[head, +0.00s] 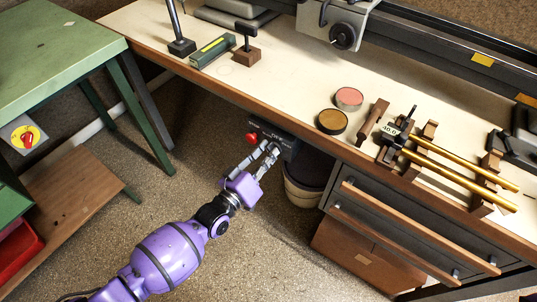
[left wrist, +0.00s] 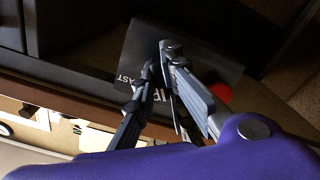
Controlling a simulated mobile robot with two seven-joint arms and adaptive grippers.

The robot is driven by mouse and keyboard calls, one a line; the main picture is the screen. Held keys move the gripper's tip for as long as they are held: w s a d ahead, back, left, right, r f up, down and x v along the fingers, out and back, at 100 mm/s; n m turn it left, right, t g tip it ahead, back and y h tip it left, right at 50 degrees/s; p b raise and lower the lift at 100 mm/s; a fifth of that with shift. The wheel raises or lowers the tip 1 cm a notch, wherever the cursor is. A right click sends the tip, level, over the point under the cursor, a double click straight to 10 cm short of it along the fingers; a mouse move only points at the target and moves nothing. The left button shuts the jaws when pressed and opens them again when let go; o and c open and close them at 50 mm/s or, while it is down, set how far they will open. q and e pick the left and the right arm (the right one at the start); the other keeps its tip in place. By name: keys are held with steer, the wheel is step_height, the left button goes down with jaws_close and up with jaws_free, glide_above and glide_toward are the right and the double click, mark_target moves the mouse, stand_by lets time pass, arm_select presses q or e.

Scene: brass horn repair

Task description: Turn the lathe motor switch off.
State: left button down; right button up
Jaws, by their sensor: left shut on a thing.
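The lathe motor switch appears to be the dark box (head: 283,138) mounted under the front edge of the bench, with a red button (head: 251,136) at its left end. In the left wrist view the box (left wrist: 205,70) carries pale lettering, partly hidden by my fingers, and the red button (left wrist: 219,93) shows behind one finger. My left gripper (head: 270,148) is at the front of the box, with its fingertips (left wrist: 160,60) close together. It is shut on a small part of the switch, which the fingers mostly hide. My right gripper is not in view.
The wooden bench edge (head: 215,92) overhangs the box. A pale bucket (head: 303,192) stands right below it, beside a drawer cabinet (head: 410,225). The floor between is clear.

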arm_select(q)
steer(key=shift+m+p, duration=0.4)
steer(key=shift+m, duration=2.9)
steer(key=c, duration=1.8)
jaws_free()
steer(key=shift+s, duration=0.1)
steer(key=v, duration=1.2)
